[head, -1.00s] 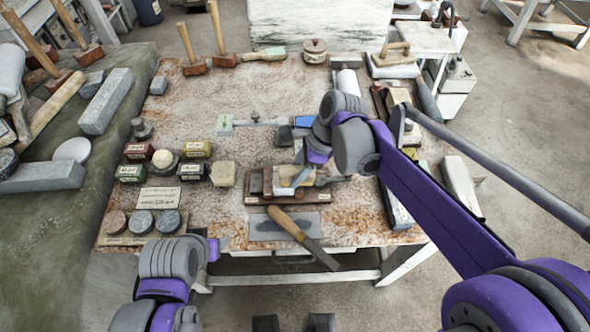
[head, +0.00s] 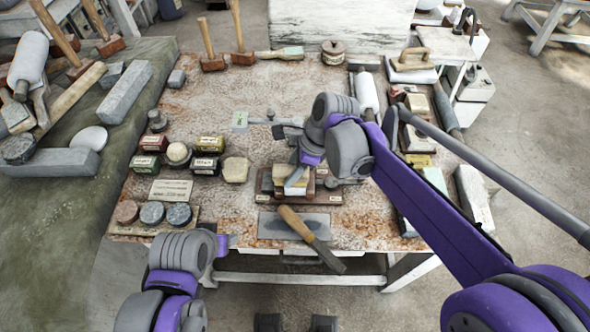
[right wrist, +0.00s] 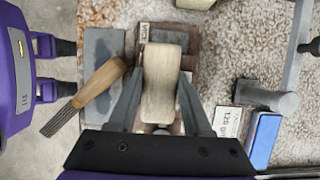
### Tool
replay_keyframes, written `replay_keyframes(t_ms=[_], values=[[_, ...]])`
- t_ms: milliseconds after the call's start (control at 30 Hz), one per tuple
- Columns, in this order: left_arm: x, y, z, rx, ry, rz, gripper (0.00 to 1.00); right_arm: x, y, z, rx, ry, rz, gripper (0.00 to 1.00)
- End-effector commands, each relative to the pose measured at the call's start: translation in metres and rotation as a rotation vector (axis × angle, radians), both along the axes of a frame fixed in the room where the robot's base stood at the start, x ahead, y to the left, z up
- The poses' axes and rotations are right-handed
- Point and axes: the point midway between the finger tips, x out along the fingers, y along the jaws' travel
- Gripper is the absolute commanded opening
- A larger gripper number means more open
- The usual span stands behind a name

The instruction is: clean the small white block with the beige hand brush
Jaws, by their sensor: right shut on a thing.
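My right gripper (head: 297,178) is shut on the beige hand brush (head: 291,171), over a dark wooden board at the bench's front middle. In the right wrist view, the brush (right wrist: 161,80) lies lengthwise between the two grey fingers (right wrist: 160,108). Its underside is hidden, and I cannot tell whether it touches anything below. A small off-white block (head: 235,169) sits on the bench left of the board, apart from the brush. Its edge shows at the top of the right wrist view (right wrist: 195,3). My left gripper (head: 222,244) is low at the front left; its fingers are not clear.
The wooden board (head: 330,199) has a grey slab (head: 272,226) and a wooden-handled rasp (head: 310,238) in front of it. Small labelled boxes (head: 208,144) and round discs (head: 152,213) stand to the left. A blue box (right wrist: 263,138) lies near the gripper. The bench's back middle is fairly clear.

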Motion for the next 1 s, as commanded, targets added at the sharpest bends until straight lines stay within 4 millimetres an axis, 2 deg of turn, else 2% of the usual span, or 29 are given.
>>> replay_keyframes(t_ms=[167, 400, 1000], values=[[0.000, 0.000, 0.000, 0.000, 0.000, 0.000, 0.59, 0.000, -0.003, 0.000, 0.000, -0.001, -0.001, 0.05], [0.000, 0.000, 0.001, 0.000, 0.000, 0.000, 0.59, 0.001, -0.019, 0.001, 0.001, 0.000, -0.002, 0.05], [0.000, 0.000, -0.001, 0.000, 0.000, 0.000, 0.59, 0.000, -0.045, 0.000, 0.000, 0.000, 0.000, 0.05]])
